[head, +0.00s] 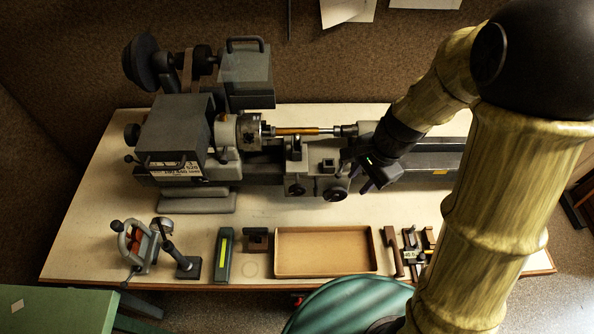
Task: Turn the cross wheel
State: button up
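A small lathe stands on the bench, and a round dark handwheel (335,190), which looks like the cross wheel, sits on the front of its carriage (323,158). A second, smaller knob (295,190) is to its left. My gripper (357,178) is just right of the handwheel and slightly above it in the picture. Its two dark fingers look spread apart, with nothing seen between them. I cannot tell whether a finger touches the wheel's rim. A brass-coloured rod (297,131) is held between the chuck (249,131) and the tailstock side.
A shallow tan tray (323,273) lies at the bench's front. The bench strip (270,210) before the lathe is clear. A green stool (350,306) stands in front.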

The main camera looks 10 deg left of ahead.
aim_at(299, 185)
jog(key=w+a+r+m+g+y+p, duration=0.1)
jog(key=w+a+r+m+p, duration=0.1)
jog(key=a+r+m+p, duration=0.3)
jog(key=a+m+p, duration=0.1)
jog(key=a, duration=0.2)
jog(key=shift+w+a+y+p, duration=0.3)
jog(key=shift+w+a+y, duration=0.05)
jog(key=shift+a+y, duration=0.05)
jog(key=p+x, duration=0.1)
jog(key=x, duration=1.6)
jog(key=shift+s+f, duration=0.15)
jog(key=shift+f, duration=0.05)
grip_shut()
